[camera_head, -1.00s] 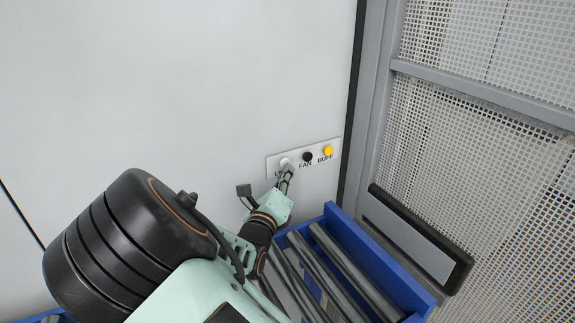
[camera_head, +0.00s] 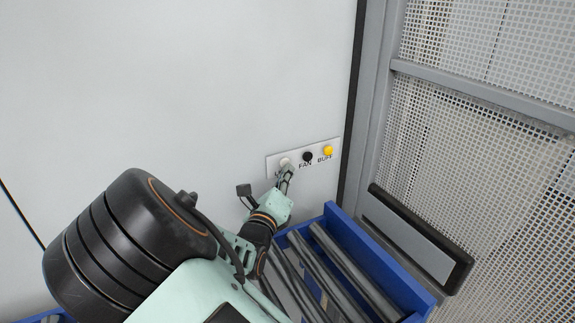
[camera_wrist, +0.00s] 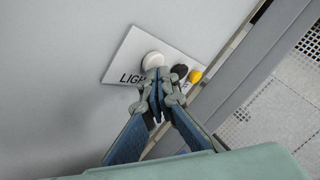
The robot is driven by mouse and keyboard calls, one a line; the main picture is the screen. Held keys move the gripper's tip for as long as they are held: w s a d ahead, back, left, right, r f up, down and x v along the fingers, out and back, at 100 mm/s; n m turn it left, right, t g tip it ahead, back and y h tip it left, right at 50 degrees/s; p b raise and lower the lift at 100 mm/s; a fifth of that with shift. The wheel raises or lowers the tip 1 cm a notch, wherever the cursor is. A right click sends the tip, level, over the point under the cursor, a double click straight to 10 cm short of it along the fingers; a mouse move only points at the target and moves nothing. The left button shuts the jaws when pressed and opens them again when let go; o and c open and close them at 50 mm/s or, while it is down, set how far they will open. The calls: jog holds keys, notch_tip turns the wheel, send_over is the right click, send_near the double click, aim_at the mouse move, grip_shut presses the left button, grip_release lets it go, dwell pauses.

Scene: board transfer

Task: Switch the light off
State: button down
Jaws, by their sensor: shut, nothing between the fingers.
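The switch panel (camera_head: 271,166) is a pale plate on the wall with three round buttons. The white button (camera_wrist: 152,60) carries the label "LIGHT", partly covered in the head view, where the button (camera_head: 285,162) also shows. My gripper (camera_head: 287,171) is shut and empty. Its fingertips (camera_wrist: 157,77) lie at the lower edge of the white button in both views. Whether they touch it I cannot tell. No lamp shows, so whether the light is on cannot be seen.
The black FAN button (camera_head: 307,157) and the yellow BUFF button (camera_head: 328,150) sit just right of the white one. A blue crate (camera_head: 366,250) with grey bars stands below the panel. A mesh door (camera_head: 480,140) with a handle is at the right. The wall left of the panel is bare.

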jog(key=shift+w+a, duration=0.1)
jog(key=shift+w, duration=0.05)
jog(key=shift+w+a+r+p, duration=0.15)
jog(key=shift+a+p, duration=0.05)
jog(key=shift+p, duration=0.1)
jog(key=shift+r, duration=0.15)
dwell(0.4)
jog(key=shift+d+p, duration=0.1)
jog(key=shift+p, duration=0.3)
jog(key=s+d+p, duration=0.1)
jog(key=s+d, duration=0.2)
jog(key=s, duration=0.2)
jog(key=shift+d+f, duration=0.2)
jog(key=shift+f, duration=0.1)
